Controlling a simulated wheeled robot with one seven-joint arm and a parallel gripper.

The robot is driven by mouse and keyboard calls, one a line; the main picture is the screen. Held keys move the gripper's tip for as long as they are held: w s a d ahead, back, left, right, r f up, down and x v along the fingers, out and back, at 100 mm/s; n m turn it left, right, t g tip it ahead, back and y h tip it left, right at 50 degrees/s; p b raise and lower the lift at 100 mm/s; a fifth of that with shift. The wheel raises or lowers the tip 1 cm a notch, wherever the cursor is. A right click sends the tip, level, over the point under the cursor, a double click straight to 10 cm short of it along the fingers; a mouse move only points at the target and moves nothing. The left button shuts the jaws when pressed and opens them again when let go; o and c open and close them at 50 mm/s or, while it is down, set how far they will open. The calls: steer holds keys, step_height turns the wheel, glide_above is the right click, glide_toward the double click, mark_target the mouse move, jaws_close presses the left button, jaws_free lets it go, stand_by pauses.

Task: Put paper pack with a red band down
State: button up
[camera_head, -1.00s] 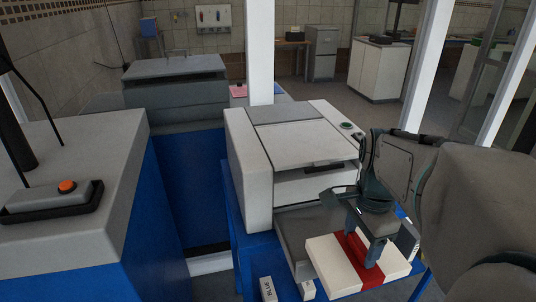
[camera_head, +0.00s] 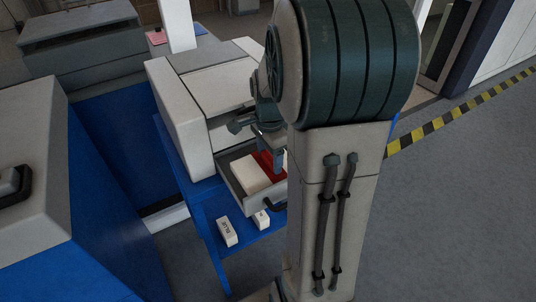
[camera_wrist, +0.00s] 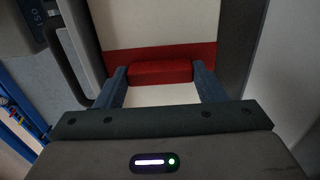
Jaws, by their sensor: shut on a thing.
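The paper pack (camera_head: 250,172) is white with a red band (camera_head: 269,162). In the head view it lies within the outline of the open tray (camera_head: 237,196) at the front of the grey-white machine (camera_head: 180,112). My gripper (camera_head: 272,152) is above it, partly hidden by my arm. In the wrist view, the gripper's two fingers (camera_wrist: 160,74) are shut on the raised red part of the pack (camera_wrist: 160,28). The pack's right end is hidden in the head view. I cannot tell whether its underside touches the tray floor.
A black handle (camera_head: 274,205) is on the tray's front. A small white labelled box (camera_head: 227,231) and another small white block (camera_head: 261,219) sit on the blue stand (camera_head: 222,205) in front. A large blue and grey unit (camera_head: 40,195) is at left. Open floor (camera_head: 450,210) lies at right.

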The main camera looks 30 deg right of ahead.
steer(key=shift+w+f+p, duration=0.2)
steer(key=shift+f+p, duration=0.1)
steer(key=shift+f, duration=0.25)
steer(key=shift+f, duration=0.1)
steer(key=shift+f, duration=0.15)
steer(key=o, duration=1.3)
